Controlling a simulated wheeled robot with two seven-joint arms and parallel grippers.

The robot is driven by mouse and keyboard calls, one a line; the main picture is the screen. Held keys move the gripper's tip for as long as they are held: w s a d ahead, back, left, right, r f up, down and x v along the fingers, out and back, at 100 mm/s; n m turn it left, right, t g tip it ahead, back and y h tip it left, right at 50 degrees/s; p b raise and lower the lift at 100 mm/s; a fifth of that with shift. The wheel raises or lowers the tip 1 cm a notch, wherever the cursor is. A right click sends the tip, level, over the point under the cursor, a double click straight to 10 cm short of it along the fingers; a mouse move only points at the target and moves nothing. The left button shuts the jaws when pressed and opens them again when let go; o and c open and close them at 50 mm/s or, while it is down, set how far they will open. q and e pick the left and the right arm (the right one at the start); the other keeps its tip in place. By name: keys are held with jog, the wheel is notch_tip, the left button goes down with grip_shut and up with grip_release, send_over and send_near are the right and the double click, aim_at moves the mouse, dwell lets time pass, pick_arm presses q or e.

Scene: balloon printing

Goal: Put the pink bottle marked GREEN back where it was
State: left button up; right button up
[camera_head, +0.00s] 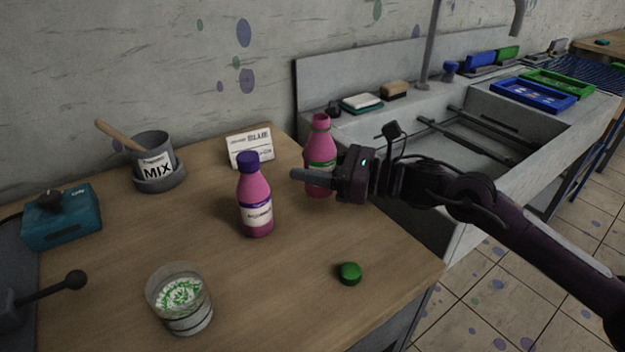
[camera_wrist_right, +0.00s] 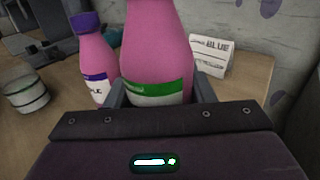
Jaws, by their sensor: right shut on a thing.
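A pink bottle with a green label band (camera_head: 319,150) is uncapped and upright at the right part of the wooden table. My right gripper (camera_head: 312,178) is shut on it, its fingers around the lower body. In the right wrist view the same bottle (camera_wrist_right: 158,50) stands between the fingers. I cannot tell whether its base touches the table. A second pink bottle with a purple cap and purple band (camera_head: 255,203) stands to its left. A green cap (camera_head: 349,273) lies on the table nearer the front. My left gripper is not in view.
A glass with green bits (camera_head: 181,300) stands at the front left. A MIX pot (camera_head: 158,162), a teal box (camera_head: 62,217) and a folded card marked BLUE (camera_head: 250,147) stand further back. The sink (camera_head: 470,150) is to the right. The table's front middle is clear.

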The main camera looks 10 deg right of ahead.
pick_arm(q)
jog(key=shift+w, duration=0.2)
pick_arm(e)
jog(key=shift+f, duration=1.7)
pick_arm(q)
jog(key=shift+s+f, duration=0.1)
pick_arm(e)
jog(key=shift+f, duration=0.1)
jog(key=o, duration=1.1)
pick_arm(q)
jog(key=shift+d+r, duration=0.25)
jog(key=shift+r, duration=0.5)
